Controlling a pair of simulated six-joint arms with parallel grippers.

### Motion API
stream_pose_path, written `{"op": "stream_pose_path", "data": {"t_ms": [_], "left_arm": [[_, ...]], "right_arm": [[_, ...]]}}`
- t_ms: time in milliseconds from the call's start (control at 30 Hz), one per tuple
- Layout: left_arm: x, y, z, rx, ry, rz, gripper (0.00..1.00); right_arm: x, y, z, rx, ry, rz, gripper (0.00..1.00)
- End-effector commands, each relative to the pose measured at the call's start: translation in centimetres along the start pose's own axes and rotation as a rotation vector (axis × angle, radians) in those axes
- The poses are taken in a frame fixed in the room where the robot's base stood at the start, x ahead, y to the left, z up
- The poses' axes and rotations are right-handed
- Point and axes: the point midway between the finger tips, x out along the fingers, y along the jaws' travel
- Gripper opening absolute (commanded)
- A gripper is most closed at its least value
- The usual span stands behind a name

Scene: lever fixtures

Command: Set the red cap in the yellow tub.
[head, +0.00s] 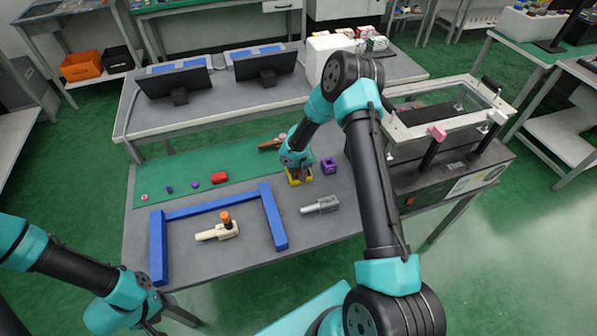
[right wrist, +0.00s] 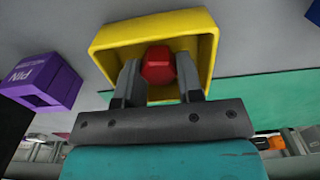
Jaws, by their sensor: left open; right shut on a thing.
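The yellow tub (head: 307,178) stands on the table near its middle, with my right gripper (head: 297,168) over it. In the right wrist view the open tub (right wrist: 205,35) fills the upper middle. There my right gripper (right wrist: 160,80) is shut on the red cap (right wrist: 157,64), and the fingertips and cap lie within the tub's outline. I cannot tell whether the cap touches the tub's floor. In the head view the cap is hidden by the gripper. My left gripper (head: 165,318) is open and empty at the lower left, off the table's front edge.
A purple box (head: 329,166) marked PIN stands right of the tub. A grey metal part (head: 320,205), a blue frame (head: 217,208) around a cream clamp (head: 217,232), and a red block (head: 220,178) share the table. A black machine (head: 430,165) stands at right.

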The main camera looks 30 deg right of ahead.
Motion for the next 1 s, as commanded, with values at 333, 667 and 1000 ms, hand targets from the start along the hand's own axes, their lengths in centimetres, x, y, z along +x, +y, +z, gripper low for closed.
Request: {"op": "stream_pose_path", "data": {"t_ms": [333, 667, 1000], "left_arm": [[0.0, 0.0, 0.0, 0.0, 0.0, 0.0, 0.59], [0.0, 0.0, 0.0, 0.0, 0.0, 0.0, 0.59], [0.0, 0.0, 0.0, 0.0, 0.0, 0.0, 0.59]], "right_arm": [[0.3, 0.0, 0.0, 0.0, 0.0, 0.0, 0.4], [0.2, 0.0, 0.0, 0.0, 0.0, 0.0, 0.45], [-3.5, 0.0, -0.1, 0.001, 0.003, 0.0, 0.45]]}}
